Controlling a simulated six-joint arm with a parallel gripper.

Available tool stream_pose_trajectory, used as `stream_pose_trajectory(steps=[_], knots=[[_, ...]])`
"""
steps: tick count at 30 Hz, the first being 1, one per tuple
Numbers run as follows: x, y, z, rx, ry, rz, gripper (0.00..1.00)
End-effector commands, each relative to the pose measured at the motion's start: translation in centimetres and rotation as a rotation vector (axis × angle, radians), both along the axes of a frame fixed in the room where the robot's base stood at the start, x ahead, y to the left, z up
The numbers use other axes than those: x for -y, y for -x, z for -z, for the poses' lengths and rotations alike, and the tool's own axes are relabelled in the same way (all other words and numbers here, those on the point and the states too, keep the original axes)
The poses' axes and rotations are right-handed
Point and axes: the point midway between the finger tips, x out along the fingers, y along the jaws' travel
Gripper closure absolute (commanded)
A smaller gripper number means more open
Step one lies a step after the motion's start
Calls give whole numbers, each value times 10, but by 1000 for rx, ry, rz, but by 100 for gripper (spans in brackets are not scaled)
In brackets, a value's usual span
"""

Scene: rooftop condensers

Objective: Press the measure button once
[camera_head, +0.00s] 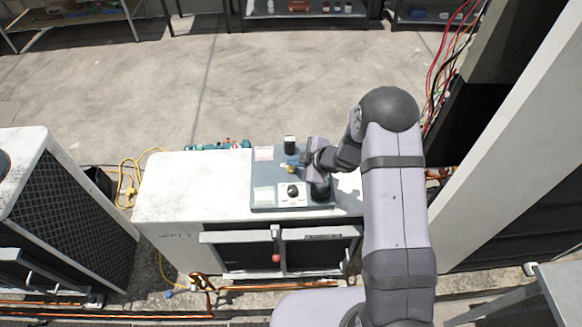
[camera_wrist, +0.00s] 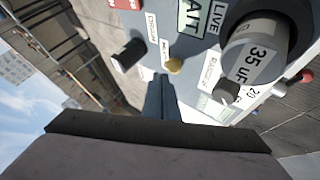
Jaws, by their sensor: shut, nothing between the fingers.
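A grey instrument panel (camera_head: 262,172) lies on top of the white condenser unit. My gripper (camera_head: 294,161) is shut and empty, reaching over the panel from the right.
A black cylinder (camera_head: 290,143) stands at the panel's far edge. A large cylinder marked "35 uF" (camera_wrist: 262,50) stands right of the button in the wrist view. A dark knob (camera_head: 293,190) sits near the panel's front. The white condenser top (camera_head: 190,185) is clear at left.

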Motion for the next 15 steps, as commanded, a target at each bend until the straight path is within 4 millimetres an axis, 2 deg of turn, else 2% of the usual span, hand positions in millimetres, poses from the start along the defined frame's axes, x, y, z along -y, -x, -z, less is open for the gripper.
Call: stream_pose_trajectory(steps=[5,15], knots=[[0,0,-8,1,0,1,100],[0,0,-38,0,0,0,100]])
